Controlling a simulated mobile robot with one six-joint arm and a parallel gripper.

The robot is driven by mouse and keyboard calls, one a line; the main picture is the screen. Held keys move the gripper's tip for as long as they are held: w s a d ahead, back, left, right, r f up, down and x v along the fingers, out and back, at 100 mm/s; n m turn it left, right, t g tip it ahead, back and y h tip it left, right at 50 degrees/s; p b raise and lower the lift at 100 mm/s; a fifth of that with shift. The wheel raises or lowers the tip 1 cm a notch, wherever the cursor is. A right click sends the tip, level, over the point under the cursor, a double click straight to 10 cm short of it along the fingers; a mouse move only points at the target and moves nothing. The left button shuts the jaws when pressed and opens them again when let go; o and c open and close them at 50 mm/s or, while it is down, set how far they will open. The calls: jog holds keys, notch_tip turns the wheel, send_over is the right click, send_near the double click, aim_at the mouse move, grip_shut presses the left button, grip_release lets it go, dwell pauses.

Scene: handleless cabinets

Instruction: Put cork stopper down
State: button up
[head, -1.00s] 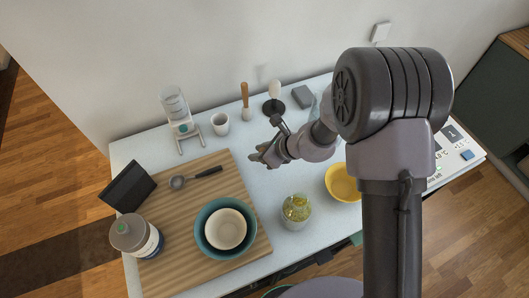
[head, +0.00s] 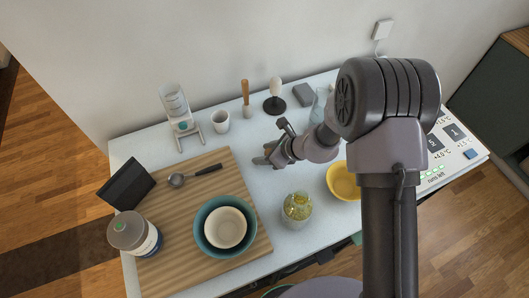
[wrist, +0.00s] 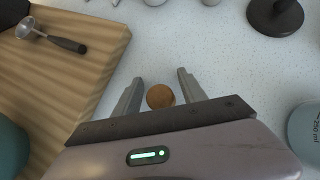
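The cork stopper (wrist: 160,96) shows in the wrist view as a small round brown piece between my fingers, with a gap on each side. It appears to be on the pale speckled table (wrist: 215,55). My gripper (wrist: 161,78) is open around it and its fingers do not touch it. In the head view my gripper (head: 264,160) is low over the table, just right of the wooden board. The cork cannot be made out there.
The wooden board (head: 180,215) with nested bowls (head: 226,228) and a ladle (head: 195,175) is to the left. A jar (head: 297,209) and yellow bowl (head: 344,182) stand in front. A white cup (head: 220,122) and dark-based stand (head: 275,105) are behind.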

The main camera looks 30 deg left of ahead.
jog(key=shift+r, duration=0.15)
jog(key=s+d+r+n+p, duration=0.1)
jog(key=d+r+n, duration=0.1)
jog(key=d+r, duration=0.5)
jog(key=s+d+r+n+t+p, duration=0.1)
jog(key=d+r+n, duration=0.25)
jog(key=r, duration=0.65)
jog(key=s+d+r+n+p, duration=0.1)
jog(key=s+d+r+n, duration=0.1)
jog(key=d+r, duration=0.5)
jog(key=s+d+r+n+t+h, duration=0.2)
jog(key=s+d+r, duration=0.3)
jog(key=d, duration=0.3)
jog(key=s+d+r+n+t+h, duration=0.2)
jog(key=s+d+r+n+h, duration=0.2)
jog(key=s+d, duration=0.3)
jog(key=shift+d+r+n, duration=0.45)
jog(key=shift+r+n, duration=0.1)
jog(key=shift+r, duration=0.35)
